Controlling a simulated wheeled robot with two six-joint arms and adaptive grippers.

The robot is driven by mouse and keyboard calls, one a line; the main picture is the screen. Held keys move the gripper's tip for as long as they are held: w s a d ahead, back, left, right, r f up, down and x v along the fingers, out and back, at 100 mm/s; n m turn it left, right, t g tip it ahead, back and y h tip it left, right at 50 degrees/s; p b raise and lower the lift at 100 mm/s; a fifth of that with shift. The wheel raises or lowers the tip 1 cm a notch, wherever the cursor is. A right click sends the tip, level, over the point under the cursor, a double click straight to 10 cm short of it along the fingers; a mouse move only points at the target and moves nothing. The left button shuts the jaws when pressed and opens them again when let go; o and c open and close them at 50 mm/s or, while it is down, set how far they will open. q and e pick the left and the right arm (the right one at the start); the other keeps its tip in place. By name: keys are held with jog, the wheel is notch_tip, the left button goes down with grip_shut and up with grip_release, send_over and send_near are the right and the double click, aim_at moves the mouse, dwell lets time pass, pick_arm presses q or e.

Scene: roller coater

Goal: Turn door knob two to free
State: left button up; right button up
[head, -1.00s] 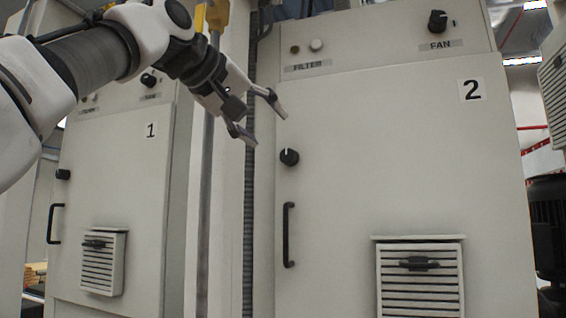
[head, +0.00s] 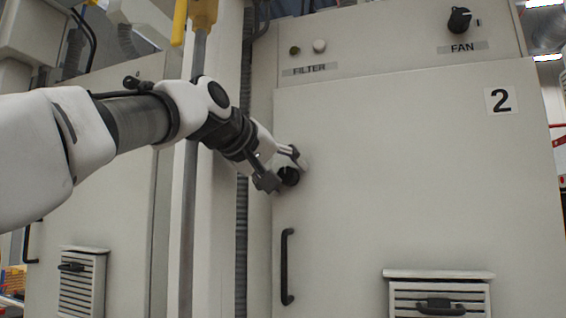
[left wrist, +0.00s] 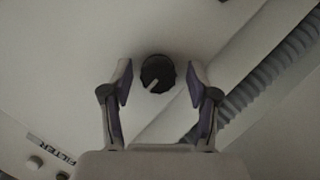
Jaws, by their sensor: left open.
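Door knob two (head: 289,177) is a round black knob on the left edge of the door of cabinet 2 (head: 400,180), above the black door handle (head: 287,266). In the left wrist view the knob (left wrist: 157,73) shows a pale pointer line and sits between and just beyond the fingertips. My left gripper (head: 281,168) is at the knob and partly covers it in the head view. In the left wrist view the left gripper (left wrist: 158,82) is open, with a gap on each side of the knob. My right gripper is not in view.
Above the door are the FAN knob (head: 459,20) and the FILTER label (head: 306,70) with small buttons. A louvred vent (head: 438,292) sits low on the door. A grey corrugated conduit (head: 242,240) runs beside the cabinet; it also shows in the left wrist view (left wrist: 262,75).

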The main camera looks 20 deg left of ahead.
pick_arm(q)
jog(key=shift+s+r, duration=0.1)
jog(key=shift+s, duration=0.15)
jog(key=shift+s+d, duration=0.1)
jog(key=shift+s, duration=0.05)
jog(key=shift+c, duration=0.7)
grip_shut()
